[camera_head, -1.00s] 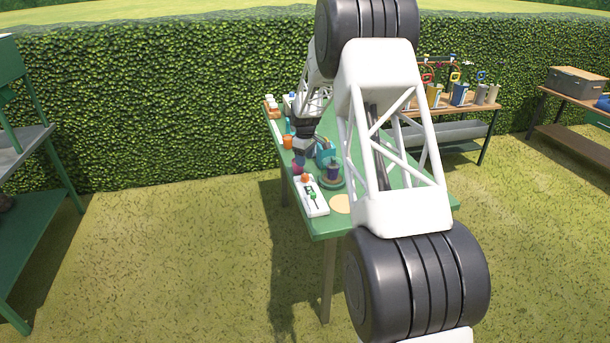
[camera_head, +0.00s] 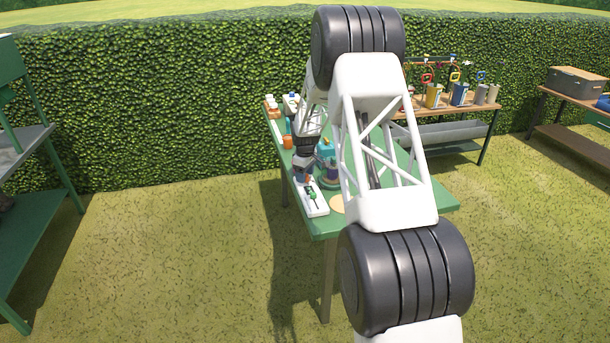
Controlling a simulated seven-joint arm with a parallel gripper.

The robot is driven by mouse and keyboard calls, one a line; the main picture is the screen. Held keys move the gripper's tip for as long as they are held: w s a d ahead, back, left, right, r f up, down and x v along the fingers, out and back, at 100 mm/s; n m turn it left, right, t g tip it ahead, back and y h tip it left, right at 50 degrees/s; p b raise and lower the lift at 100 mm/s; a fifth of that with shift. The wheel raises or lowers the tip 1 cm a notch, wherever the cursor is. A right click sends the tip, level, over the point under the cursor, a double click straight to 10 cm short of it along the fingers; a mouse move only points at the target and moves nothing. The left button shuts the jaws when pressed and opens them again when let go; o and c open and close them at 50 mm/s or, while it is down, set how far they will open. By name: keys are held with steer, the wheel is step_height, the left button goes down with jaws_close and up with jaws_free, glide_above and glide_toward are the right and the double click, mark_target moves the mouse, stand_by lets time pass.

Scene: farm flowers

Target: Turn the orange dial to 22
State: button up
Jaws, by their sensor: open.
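The white panel (camera_head: 316,207) lies near the front left edge of the green table. It carries a small green part (camera_head: 312,194). The orange dial (camera_head: 308,180) sits at the panel's far end and is mostly hidden by my gripper. My gripper (camera_head: 304,181) is open and points down over that end of the panel. I cannot tell whether its fingers touch the dial. The number 22 and any scale are too small to read.
The green table (camera_head: 380,222) holds a teal item (camera_head: 326,148), an orange pot (camera_head: 288,141) and a flat tan disc (camera_head: 337,204) close to the panel. My arm covers much of the table. A hedge (camera_head: 180,110) stands behind.

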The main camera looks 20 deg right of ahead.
steer(key=shift+f, duration=0.1)
steer(key=c, duration=0.9)
steer(key=shift+m, duration=0.4)
steer(key=m, duration=0.9)
stand_by(0.4)
steer(key=o, duration=0.9)
